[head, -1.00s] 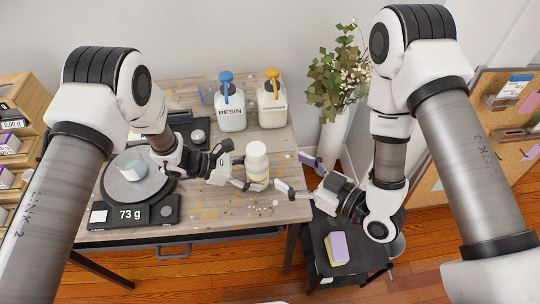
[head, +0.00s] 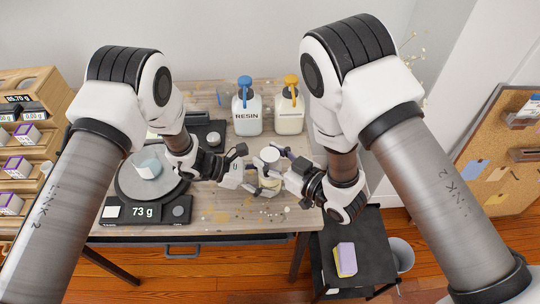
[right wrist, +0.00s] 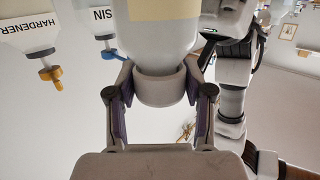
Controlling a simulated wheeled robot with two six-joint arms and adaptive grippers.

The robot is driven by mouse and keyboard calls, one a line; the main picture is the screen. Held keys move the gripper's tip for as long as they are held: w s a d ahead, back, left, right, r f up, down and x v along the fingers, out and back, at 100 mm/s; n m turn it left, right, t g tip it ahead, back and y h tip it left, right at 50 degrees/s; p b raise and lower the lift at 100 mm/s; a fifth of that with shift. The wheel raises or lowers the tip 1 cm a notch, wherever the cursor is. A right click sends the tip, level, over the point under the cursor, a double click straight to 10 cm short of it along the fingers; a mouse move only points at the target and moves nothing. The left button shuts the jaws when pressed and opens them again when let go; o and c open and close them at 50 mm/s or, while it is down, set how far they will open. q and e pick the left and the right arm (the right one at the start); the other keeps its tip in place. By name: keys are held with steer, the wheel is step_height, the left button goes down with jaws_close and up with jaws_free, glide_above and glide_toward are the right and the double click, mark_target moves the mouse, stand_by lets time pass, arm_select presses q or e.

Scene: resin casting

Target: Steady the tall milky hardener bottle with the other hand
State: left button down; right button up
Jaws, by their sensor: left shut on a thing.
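A milky white bottle with a white cap (head: 270,154) stands near the table's right edge, partly hidden by my grippers. My left gripper (head: 262,184) is shut on its lower body from the left. My right gripper (head: 279,161) comes in from the right, higher up. In the right wrist view the bottle (right wrist: 162,38) appears upside down, and my right gripper's fingers (right wrist: 160,105) are open on both sides of its cap, with small gaps showing. The bottle's label is not readable.
A blue-pump resin jug (head: 247,118) and a yellow-pump jug (head: 289,118), labelled hardener in the wrist view (right wrist: 30,35), stand behind. A scale (head: 147,211) reading 73 g carries a cup (head: 148,166) at left. A black side table (head: 366,232) stands right.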

steer(key=c, duration=0.5)
steer(key=shift+o, duration=0.2)
steer(key=shift+r, duration=0.55)
steer(key=o, duration=1.4)
steer(key=shift+c, duration=0.2)
steer(key=v, duration=1.2)
steer(key=shift+f, duration=0.1)
